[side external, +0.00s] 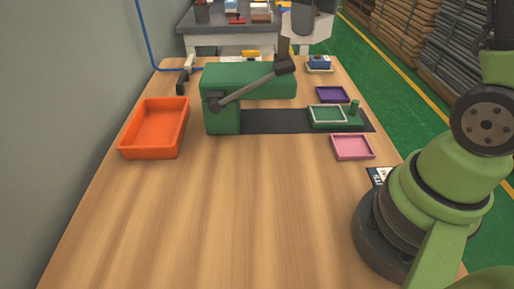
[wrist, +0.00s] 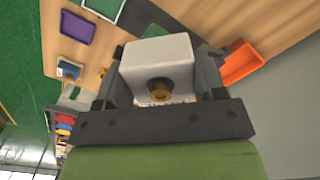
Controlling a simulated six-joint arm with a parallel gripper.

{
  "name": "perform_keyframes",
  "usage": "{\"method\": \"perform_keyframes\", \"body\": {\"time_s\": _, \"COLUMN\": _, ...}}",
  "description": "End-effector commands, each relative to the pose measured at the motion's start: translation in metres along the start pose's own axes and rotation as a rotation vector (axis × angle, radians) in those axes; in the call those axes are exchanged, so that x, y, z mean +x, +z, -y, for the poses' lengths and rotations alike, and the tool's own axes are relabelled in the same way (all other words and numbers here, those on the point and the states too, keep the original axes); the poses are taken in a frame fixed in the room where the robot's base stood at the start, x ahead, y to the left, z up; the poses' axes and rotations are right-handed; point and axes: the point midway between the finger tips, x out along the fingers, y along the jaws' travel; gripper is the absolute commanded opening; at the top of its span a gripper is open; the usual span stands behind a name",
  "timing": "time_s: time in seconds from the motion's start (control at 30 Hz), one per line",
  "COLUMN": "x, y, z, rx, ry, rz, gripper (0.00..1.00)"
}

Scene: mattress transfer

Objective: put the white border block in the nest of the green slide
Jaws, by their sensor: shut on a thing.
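A white block (wrist: 155,52) is held between the two fingers of my gripper (wrist: 162,78) in the wrist view. It has a round brownish-yellow spot on the face toward the camera, and its underside is hidden. The green slide (side external: 350,120) lies at the right end of a dark track in the side external view. Its nest (side external: 328,114) is a green recess with a pale rim, and I see no block in it. A corner of the pale rim (wrist: 105,8) shows at the top of the wrist view. My gripper is outside the side external view.
A green press (side external: 245,82) with a lever stands over the track. An orange bin (side external: 155,128) is at the left, a purple tray (side external: 332,94) behind the slide and a pink tray (side external: 352,147) in front. A blue object (side external: 319,62) sits further back.

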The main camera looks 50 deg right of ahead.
Motion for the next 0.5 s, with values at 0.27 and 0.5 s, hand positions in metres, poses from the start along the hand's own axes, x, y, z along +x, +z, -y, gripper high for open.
{"method": "perform_keyframes", "body": {"time_s": 0.27, "x": -0.024, "y": -0.004, "z": 0.024, "rx": -0.059, "ry": 0.0, "rz": 0.001, "gripper": 0.38}}
{"method": "perform_keyframes", "body": {"time_s": 0.5, "x": -0.024, "y": -0.004, "z": 0.087, "rx": -0.217, "ry": 0.0, "rz": -0.001, "gripper": 0.38}}
